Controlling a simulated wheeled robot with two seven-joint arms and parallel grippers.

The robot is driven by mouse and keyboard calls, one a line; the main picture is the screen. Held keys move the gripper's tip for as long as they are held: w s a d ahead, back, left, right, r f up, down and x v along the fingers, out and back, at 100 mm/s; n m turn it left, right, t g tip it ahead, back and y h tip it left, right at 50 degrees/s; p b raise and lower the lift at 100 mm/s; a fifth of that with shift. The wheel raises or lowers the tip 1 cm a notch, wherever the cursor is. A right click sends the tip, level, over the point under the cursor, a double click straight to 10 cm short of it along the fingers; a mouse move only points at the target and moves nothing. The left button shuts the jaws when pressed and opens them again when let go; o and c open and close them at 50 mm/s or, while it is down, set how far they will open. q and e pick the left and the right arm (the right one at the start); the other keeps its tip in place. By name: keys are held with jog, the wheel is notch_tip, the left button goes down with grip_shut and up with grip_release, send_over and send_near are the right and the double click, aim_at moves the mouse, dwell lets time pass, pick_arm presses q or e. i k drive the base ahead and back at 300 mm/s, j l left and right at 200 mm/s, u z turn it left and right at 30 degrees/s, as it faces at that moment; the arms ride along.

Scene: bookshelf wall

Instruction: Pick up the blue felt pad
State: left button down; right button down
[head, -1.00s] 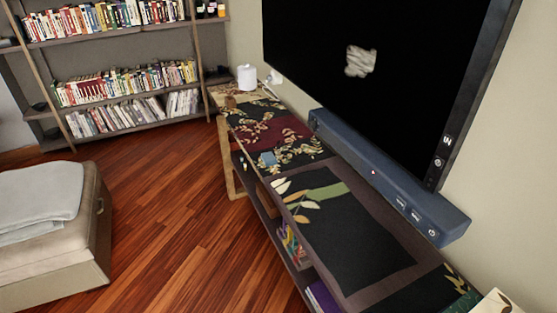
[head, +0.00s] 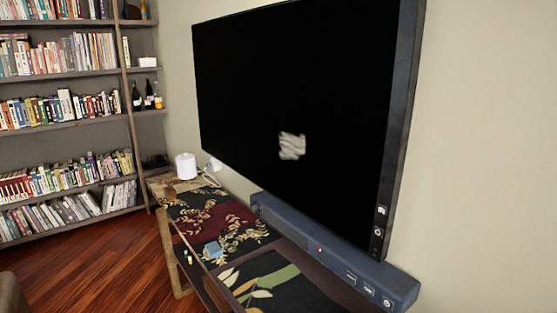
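A small blue square, which looks like the blue felt pad (head: 213,249), lies on the dark floral top of the long low console (head: 271,280). It is near the console's front edge, left of the soundbar. Neither of my grippers shows in the head view, so I cannot see whether they hold anything.
A blue soundbar (head: 335,262) lies along the console's back under a large black television (head: 295,130). A white cylinder (head: 186,166) stands at the console's far end. A tall bookshelf (head: 70,128) fills the left. Wooden floor (head: 100,268) is clear in front.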

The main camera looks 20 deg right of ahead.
aim_at(214, 249)
jog(key=z, duration=0.45)
jog(key=i+j+z, duration=0.5)
jog(key=j+z, duration=0.15)
jog(key=i+j+z, duration=0.15)
jog(key=j+z, duration=0.15)
jog(key=j, duration=0.2)
